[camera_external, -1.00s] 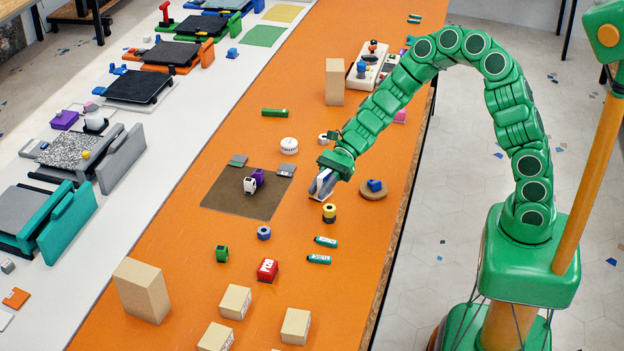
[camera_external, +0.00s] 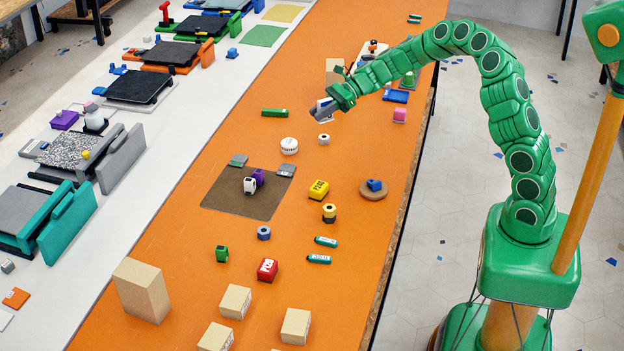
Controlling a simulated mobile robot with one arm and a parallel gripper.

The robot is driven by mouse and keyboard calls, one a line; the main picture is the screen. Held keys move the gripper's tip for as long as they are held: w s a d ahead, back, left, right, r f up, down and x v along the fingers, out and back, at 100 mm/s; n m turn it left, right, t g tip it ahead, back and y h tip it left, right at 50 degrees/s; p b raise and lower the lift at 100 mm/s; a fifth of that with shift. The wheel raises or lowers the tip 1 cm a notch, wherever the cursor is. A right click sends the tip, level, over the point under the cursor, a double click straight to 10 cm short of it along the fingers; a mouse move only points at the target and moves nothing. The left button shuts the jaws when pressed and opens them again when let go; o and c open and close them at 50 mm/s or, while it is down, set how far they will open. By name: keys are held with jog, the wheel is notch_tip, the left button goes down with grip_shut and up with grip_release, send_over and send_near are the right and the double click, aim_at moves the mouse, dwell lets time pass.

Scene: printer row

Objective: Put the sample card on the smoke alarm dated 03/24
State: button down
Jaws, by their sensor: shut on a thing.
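A round white disc (camera_external: 289,146) with dark print lies below and left of the gripper and looks like a smoke alarm. Its print is too small to read as a date. Two flat grey pieces (camera_external: 238,160) (camera_external: 286,170) lie at the far edge of the brown mat (camera_external: 225,203).
A small white ring (camera_external: 323,139) and a green bar (camera_external: 275,113) lie near the disc. A yellow block (camera_external: 318,190), a yellow-black roll (camera_external: 329,212) and a blue piece on a round brown base (camera_external: 373,195) stand nearer. Cardboard boxes (camera_external: 142,290) stand at the front. Orange surface is clear around the disc.

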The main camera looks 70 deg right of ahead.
jog(key=shift+w+d+f, duration=0.15)
jog(key=shift+d, duration=0.1)
send_over(285, 142)
jog(key=s+a, duration=0.1)
jog(key=s, duration=0.2)
notch_tip(285, 142, down, 6)
jog(key=shift+w+d+f, duration=0.2)
jog(key=shift+w+f, duration=0.6)
jog(key=shift+f, duration=0.15)
jog(key=shift+w+d+f, duration=0.15)
jog(key=shift+w+f, duration=0.6)
jog(key=shift+f, duration=1.7)
jog(key=shift+f, duration=0.1)
jog(key=c, duration=1)
grip_release()
jog(key=v, duration=1.2)
